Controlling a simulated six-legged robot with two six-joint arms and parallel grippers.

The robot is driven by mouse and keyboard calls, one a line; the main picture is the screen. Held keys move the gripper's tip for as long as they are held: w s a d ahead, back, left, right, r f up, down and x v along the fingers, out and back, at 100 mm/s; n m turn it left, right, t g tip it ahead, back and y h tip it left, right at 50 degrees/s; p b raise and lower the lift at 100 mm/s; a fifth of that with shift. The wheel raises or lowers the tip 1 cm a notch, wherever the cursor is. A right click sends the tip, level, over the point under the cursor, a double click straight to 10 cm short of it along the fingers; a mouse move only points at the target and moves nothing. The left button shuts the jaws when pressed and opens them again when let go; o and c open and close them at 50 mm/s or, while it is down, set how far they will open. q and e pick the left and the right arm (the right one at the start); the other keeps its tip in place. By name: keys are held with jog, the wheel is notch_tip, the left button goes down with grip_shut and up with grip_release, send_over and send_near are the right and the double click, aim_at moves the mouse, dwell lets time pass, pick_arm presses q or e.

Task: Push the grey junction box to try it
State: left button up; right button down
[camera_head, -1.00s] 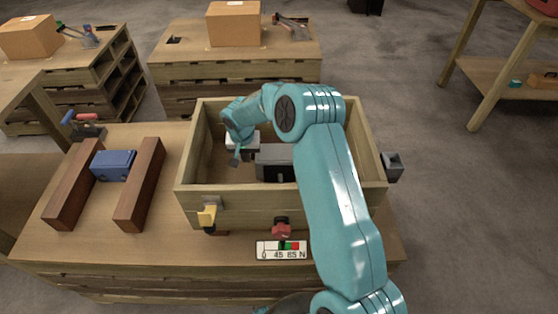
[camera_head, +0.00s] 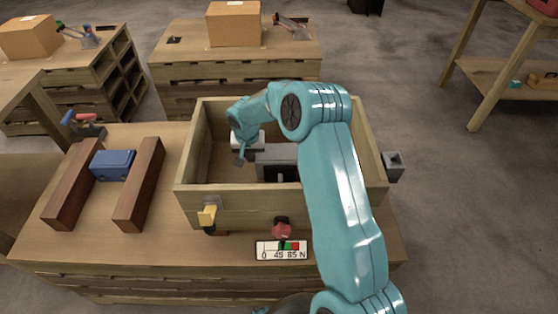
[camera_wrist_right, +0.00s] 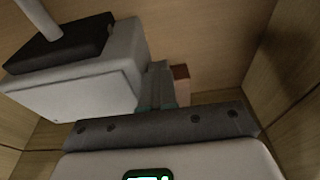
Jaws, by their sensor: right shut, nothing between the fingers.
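The grey junction box (camera_head: 276,156) lies inside the wooden crate (camera_head: 246,208), partly hidden behind my right arm. My right gripper (camera_head: 241,157) is inside the crate at the box's left end, fingers shut and empty. In the right wrist view, the shut fingers (camera_wrist_right: 157,88) are close beside a light grey box body (camera_wrist_right: 80,85) with a dark part on top. Whether they touch it I cannot tell. A gauge (camera_head: 281,250) marked 0, 45, 85 N lies in front of the crate. My left gripper does not show.
A blue box (camera_head: 113,164) sits between two brown wooden blocks (camera_head: 67,190) on the left of the table. A yellow part (camera_head: 207,215) and a red knob (camera_head: 282,228) are at the crate's front. A small grey part (camera_head: 393,164) is at its right side. Crate walls surround the gripper.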

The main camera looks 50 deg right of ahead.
jog(key=shift+s+d+b, duration=0.2)
jog(key=shift+b, duration=0.1)
dwell(1.6)
jog(key=shift+w+a, duration=0.1)
jog(key=shift+w+a, duration=0.8)
jog(key=shift+w, duration=0.15)
jog(key=w+d+p+v, duration=0.1)
jog(key=p+v, duration=0.4)
jog(key=v, duration=0.4)
jog(key=shift+d+r, duration=0.2)
jog(key=shift+r, duration=0.4)
jog(key=shift+w, duration=0.15)
